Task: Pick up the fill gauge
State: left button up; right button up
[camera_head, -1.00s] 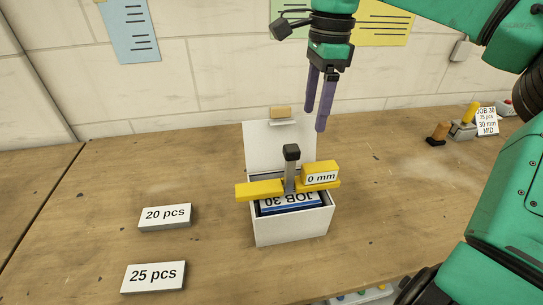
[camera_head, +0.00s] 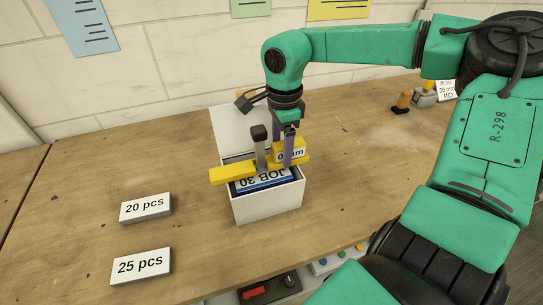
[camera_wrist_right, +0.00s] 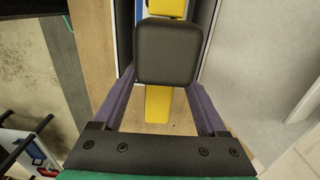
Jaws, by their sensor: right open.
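The fill gauge is a yellow bar (camera_head: 232,175) with a grey post and a dark square knob (camera_head: 258,132) on top. It lies across the open white box (camera_head: 268,208), with a "0 mm" block on its right part. My right gripper (camera_head: 282,155) is open and low over the box, just right of the post in the head view. In the right wrist view the dark knob (camera_wrist_right: 166,50) shows between and ahead of the two purple fingers, with a gap on each side. My left gripper is not in view.
A blue "JOB 30" stack (camera_head: 265,181) sits in the box under the bar. A "20 pcs" block (camera_head: 146,208) and a "25 pcs" block (camera_head: 141,266) lie on the table at left. A control panel (camera_head: 270,288) is at the front edge.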

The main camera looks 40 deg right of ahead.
jog(key=shift+w, duration=0.1)
grip_shut()
